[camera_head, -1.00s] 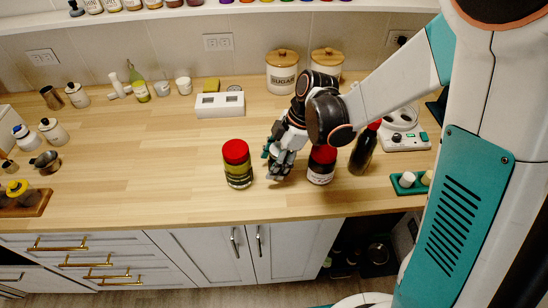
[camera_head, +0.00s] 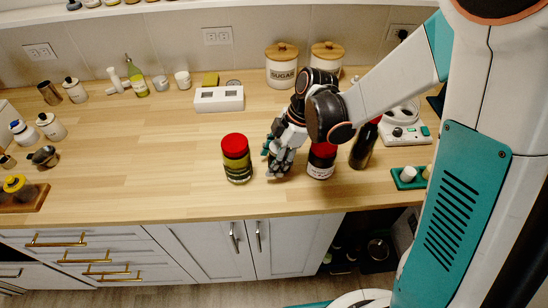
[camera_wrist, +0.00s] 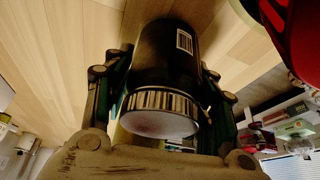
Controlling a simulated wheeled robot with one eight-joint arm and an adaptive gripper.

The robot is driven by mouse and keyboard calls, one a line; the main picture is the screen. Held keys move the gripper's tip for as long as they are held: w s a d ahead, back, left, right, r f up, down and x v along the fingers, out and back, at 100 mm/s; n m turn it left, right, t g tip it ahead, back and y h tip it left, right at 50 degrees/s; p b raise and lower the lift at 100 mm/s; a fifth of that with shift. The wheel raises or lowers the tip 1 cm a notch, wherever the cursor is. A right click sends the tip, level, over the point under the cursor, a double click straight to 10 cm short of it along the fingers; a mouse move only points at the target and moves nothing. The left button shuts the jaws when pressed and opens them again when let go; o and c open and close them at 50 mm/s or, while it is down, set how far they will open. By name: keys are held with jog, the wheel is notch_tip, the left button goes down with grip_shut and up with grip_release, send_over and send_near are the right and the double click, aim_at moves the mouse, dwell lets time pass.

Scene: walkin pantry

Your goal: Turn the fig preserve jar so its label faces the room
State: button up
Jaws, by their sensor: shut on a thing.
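My gripper (camera_head: 276,163) is low over the front of the wooden counter, between two red-lidded jars. In the wrist view its two fingers (camera_wrist: 170,100) are shut on a dark jar (camera_wrist: 160,55) with a pale, ridged-edge lid (camera_wrist: 160,115); I take this as the fig preserve jar. A white barcode patch (camera_wrist: 184,41) shows on its side, facing the wrist camera's upper right. No readable front label shows. In the head view the jar is mostly hidden by the fingers, and I cannot tell whether it rests on the counter.
A red-lidded jar (camera_head: 237,160) stands close left of my gripper, another (camera_head: 321,162) close right. A dark bottle (camera_head: 363,150) stands beyond that one. Canisters (camera_head: 282,68) and a white block-shaped item (camera_head: 219,99) are behind.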

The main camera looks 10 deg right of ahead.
jog(key=shift+f, duration=0.2)
jog(key=o, duration=1.5)
jog(key=v, duration=1.2)
jog(key=shift+r, duration=0.1)
jog(key=s+d+r+m+t+h, duration=0.1)
jog(key=s+d+r+m+t, duration=0.1)
jog(key=m, duration=0.4)
jog(key=s+d+r+m+t+h, duration=0.2)
jog(key=s+d+m+t, duration=0.1)
jog(key=s+m, duration=0.4)
jog(key=s+d+r+m+t+h, duration=0.1)
jog(key=s+d+r+m+t, duration=0.1)
jog(key=s+d+m, duration=0.2)
jog(key=shift+s+d+r+m+t+h, duration=0.1)
jog(key=shift+s+d+m+t+h, duration=0.1)
jog(key=shift+m, duration=0.4)
jog(key=shift+s+d+r+m+t+h, duration=0.1)
jog(key=shift+m+t, duration=0.1)
jog(key=shift+m, duration=0.4)
